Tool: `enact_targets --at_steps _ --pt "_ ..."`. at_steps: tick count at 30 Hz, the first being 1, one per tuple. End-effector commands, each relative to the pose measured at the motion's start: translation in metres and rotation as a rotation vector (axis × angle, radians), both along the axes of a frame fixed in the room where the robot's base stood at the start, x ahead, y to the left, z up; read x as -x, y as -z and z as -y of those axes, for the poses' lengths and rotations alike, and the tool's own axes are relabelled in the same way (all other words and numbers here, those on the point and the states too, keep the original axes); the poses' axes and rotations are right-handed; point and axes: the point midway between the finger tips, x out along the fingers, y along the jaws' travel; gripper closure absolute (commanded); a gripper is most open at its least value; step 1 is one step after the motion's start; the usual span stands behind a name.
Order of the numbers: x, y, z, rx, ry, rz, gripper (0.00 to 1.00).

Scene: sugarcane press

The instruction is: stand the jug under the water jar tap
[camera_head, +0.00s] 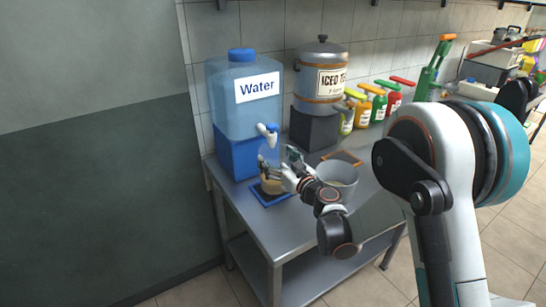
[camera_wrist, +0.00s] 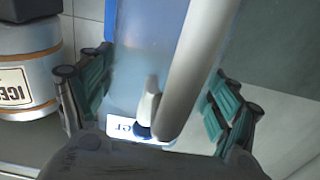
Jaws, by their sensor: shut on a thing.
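The water jar (camera_head: 232,95) is a clear blue jar with a "Water" label and a blue cap, on a blue block (camera_head: 238,158). Its blue and white tap (camera_head: 268,130) points out to the right front. The jug (camera_head: 271,187) is see-through with a tan lower part. It is upright just below the tap, over a blue mat (camera_head: 262,199); whether it touches the mat I cannot tell. My gripper (camera_head: 276,170) is shut on the jug from the right. The wrist view shows both teal-padded fingers (camera_wrist: 155,98) apart, with a pale bar between them and the jar behind.
An iced tea urn (camera_head: 318,75) stands on a dark block (camera_head: 313,128) to the right. A grey pot (camera_head: 338,178) stands close to my wrist. Several coloured bottles (camera_head: 378,105) line the wall side. The steel table's (camera_head: 240,215) front left edge is near the mat.

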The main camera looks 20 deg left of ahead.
Motion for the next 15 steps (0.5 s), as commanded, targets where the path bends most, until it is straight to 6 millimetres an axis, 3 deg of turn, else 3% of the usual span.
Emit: enact_targets --at_steps 3,8,15 --pt "0.0 -0.001 -0.004 0.0 0.0 0.0 0.77" --pt "0.005 0.014 -0.007 0.0 0.0 -0.001 0.77" --pt "0.006 0.015 -0.007 0.0 0.0 -0.001 0.77"
